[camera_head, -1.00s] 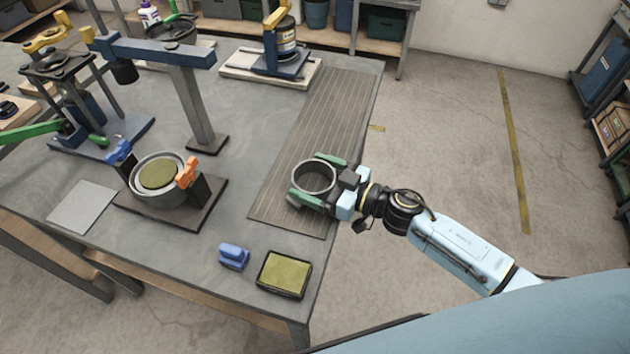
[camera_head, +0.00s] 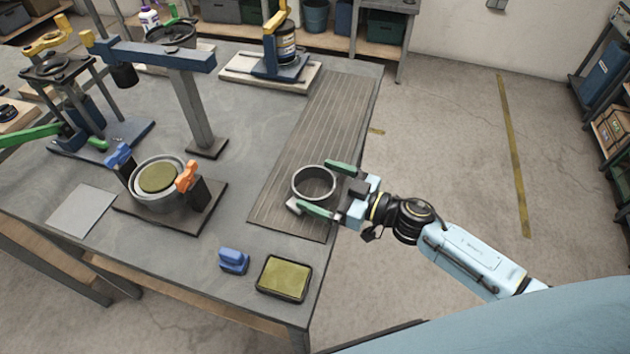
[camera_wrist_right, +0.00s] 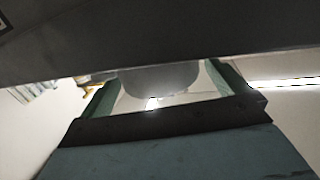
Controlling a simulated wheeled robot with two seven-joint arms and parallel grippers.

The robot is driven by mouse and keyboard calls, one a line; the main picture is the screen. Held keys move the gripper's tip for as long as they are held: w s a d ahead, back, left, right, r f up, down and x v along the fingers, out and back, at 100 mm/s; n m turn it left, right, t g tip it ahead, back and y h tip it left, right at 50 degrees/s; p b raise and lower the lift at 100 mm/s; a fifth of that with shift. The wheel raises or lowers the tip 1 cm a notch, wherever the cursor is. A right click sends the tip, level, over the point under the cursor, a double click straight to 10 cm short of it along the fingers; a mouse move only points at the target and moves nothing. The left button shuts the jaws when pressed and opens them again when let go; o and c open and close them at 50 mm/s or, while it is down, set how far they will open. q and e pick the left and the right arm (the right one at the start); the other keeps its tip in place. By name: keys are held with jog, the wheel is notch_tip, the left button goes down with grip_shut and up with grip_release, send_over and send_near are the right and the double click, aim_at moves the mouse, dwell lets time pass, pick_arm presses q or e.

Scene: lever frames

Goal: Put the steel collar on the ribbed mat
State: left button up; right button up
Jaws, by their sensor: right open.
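The steel collar (camera_head: 314,184) is a grey open ring. It sits on the front part of the ribbed mat (camera_head: 335,110), a long grooved grey strip along the table's right side. My right gripper (camera_head: 328,188) is open, with one green finger behind the collar's right side and one in front of it. In the right wrist view the collar (camera_wrist_right: 160,80) shows as a grey curved shape between the two green fingers (camera_wrist_right: 165,95), with pale gaps on both sides. My left gripper is not in view.
A round fixture with a green pad (camera_head: 158,178) and orange and blue clamps stands left of the mat. A blue block (camera_head: 233,260) and a green-topped tray (camera_head: 284,278) lie near the front edge. A grey post (camera_head: 190,105) with a blue arm rises behind.

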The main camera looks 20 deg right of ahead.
jog(key=v, duration=1)
jog(key=shift+r, duration=0.1)
jog(key=s+d+f+m+g+h, duration=0.1)
jog(key=s+d+f+m+h, duration=0.2)
jog(key=f, duration=0.7)
jog(key=s+d+f+m+g+h, duration=0.1)
jog(key=s+d+f+h, duration=0.2)
jog(key=f, duration=0.6)
jog(key=s+d+f+m+h, duration=0.25)
jog(key=f+h, duration=0.25)
jog(key=f, duration=0.5)
jog(key=s+a+f+g, duration=0.1)
jog(key=s+f+g, duration=0.2)
jog(key=s, duration=0.5)
jog(key=s+a+f+g+h, duration=0.1)
jog(key=s+a+f+g, duration=0.1)
jog(key=s+f, duration=0.4)
jog(key=s+a+f+g, duration=0.2)
jog(key=s+f+g, duration=0.2)
jog(key=s, duration=0.8)
jog(key=shift+a+f, duration=0.25)
jog(key=shift+f, duration=0.5)
